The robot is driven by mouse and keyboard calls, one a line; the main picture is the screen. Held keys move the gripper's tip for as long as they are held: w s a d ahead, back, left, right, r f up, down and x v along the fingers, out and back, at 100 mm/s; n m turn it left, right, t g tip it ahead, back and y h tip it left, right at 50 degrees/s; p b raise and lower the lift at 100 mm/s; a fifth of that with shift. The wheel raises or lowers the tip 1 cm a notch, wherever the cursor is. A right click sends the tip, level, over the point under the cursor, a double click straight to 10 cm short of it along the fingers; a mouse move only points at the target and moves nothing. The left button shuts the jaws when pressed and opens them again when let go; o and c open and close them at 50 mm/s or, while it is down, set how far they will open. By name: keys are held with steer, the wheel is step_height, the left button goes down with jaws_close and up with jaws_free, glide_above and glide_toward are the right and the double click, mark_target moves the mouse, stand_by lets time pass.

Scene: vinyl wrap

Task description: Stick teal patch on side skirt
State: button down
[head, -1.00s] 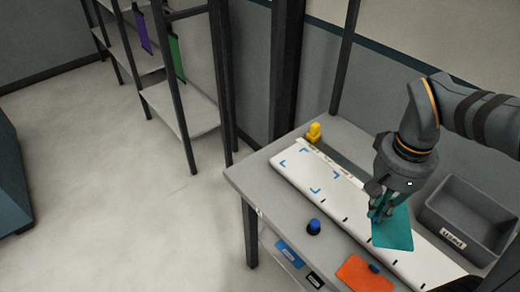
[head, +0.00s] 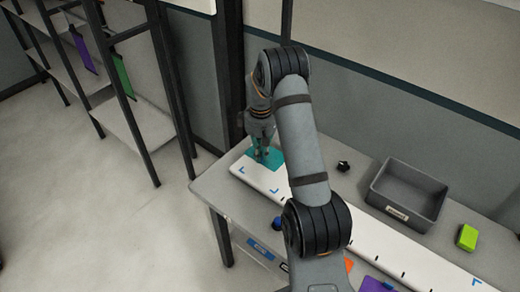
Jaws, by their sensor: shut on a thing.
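The white side skirt (head: 372,228) is a long panel lying along the table, with blue corner marks (head: 274,190) near its far left end. My gripper (head: 262,154) points down over that end, shut on the teal patch (head: 273,160). The patch lies among the corner marks in the picture; I cannot tell whether it touches the panel. The gripper fingers cover part of the patch, and my arm hides the middle of the panel.
A grey bin (head: 408,196) stands behind the panel, with a small black object (head: 343,166) to its left and a lime block (head: 467,237) to its right. Shelving stands at left.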

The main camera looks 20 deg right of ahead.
steer(key=b, duration=0.6)
glide_above(261, 178)
steer(key=shift+a+f, duration=0.1)
steer(key=shift+f, duration=3.8)
steer(key=shift+s, duration=0.1)
steer(key=shift+f+b, duration=0.6)
steer(key=shift+f, duration=0.1)
steer(key=c, duration=2)
jaws_free()
steer(key=shift+o, duration=1)
steer(key=shift+r, duration=0.3)
step_height(261, 178, up, 12)
steer(key=shift+f, duration=0.25)
